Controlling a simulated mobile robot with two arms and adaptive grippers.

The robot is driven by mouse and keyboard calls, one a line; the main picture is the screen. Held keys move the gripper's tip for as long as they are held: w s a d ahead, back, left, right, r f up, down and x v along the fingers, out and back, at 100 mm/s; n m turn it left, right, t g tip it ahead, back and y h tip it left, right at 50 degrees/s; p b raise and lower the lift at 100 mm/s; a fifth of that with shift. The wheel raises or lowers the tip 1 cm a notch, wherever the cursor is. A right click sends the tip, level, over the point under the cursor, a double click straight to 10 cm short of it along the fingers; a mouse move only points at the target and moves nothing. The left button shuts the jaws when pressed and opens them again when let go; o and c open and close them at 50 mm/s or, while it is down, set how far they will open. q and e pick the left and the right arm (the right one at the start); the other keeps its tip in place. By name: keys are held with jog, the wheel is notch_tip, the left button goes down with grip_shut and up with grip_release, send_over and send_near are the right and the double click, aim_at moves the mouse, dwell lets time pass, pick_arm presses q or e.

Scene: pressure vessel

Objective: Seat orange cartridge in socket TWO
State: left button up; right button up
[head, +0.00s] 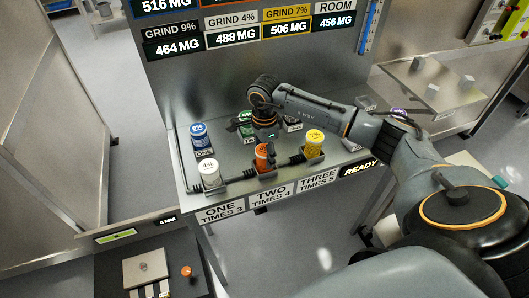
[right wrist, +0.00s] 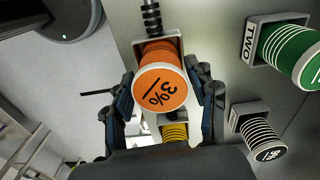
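My right gripper (head: 264,137) reaches over the cartridge from behind. Its fingers (right wrist: 162,85) lie against both sides of the cartridge and look closed on it. The far side of the cartridge is hidden. My left gripper is not in view.
A white cartridge (head: 209,171) stands at socket ONE and a yellow one (head: 314,140) at THREE. Behind stand blue (head: 199,134) and green (head: 246,128) cartridges and a black-and-white one (right wrist: 262,140). Black hoses link the front sockets. A balance (head: 145,266) is at lower left.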

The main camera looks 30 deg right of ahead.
jog(key=shift+o, duration=0.2)
jog(key=shift+r, duration=0.1)
jog(key=shift+r, duration=0.15)
notch_tip(320, 180, up, 10)
jog(key=b, duration=0.4)
jog(key=shift+r, duration=0.95)
